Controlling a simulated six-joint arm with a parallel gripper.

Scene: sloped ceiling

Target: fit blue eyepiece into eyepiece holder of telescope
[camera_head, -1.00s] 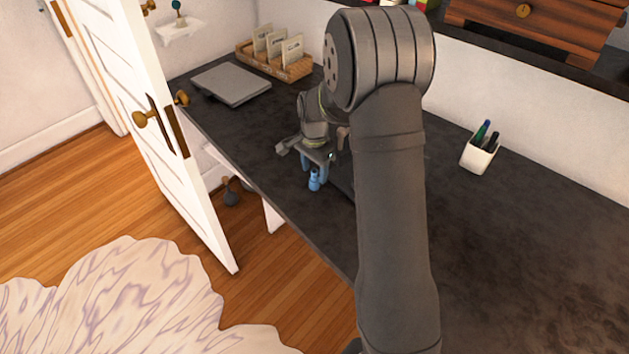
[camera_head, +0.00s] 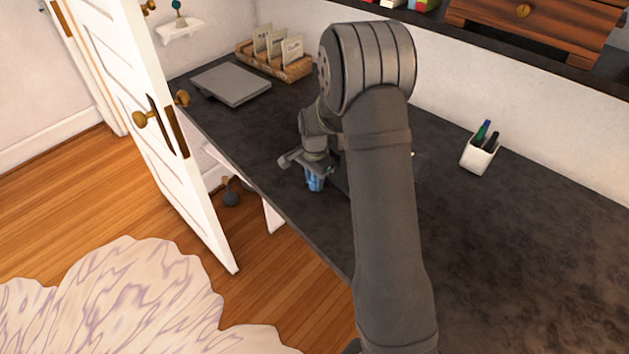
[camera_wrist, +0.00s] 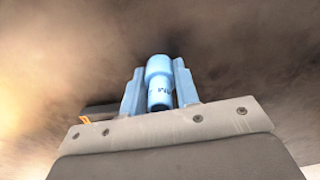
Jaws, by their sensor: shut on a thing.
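The blue eyepiece (camera_wrist: 159,82) is a light blue cylinder with a wider top and faint dark lettering. It is between the two blue fingers of my gripper (camera_wrist: 159,90) in the wrist view, and the gripper is shut on it. In the head view my gripper (camera_head: 315,184) is low over the near left part of the dark desk, and the eyepiece cannot be told apart from the blue fingers. I cannot make out the telescope or its eyepiece holder; my arm hides part of the desk.
The dark desk (camera_head: 520,240) is broadly clear at right. A white pen cup (camera_head: 478,156) stands toward the back. A closed grey laptop (camera_head: 232,84) and a wooden card rack (camera_head: 273,62) are at the far left. A white door (camera_head: 165,130) stands open beside the desk's left edge.

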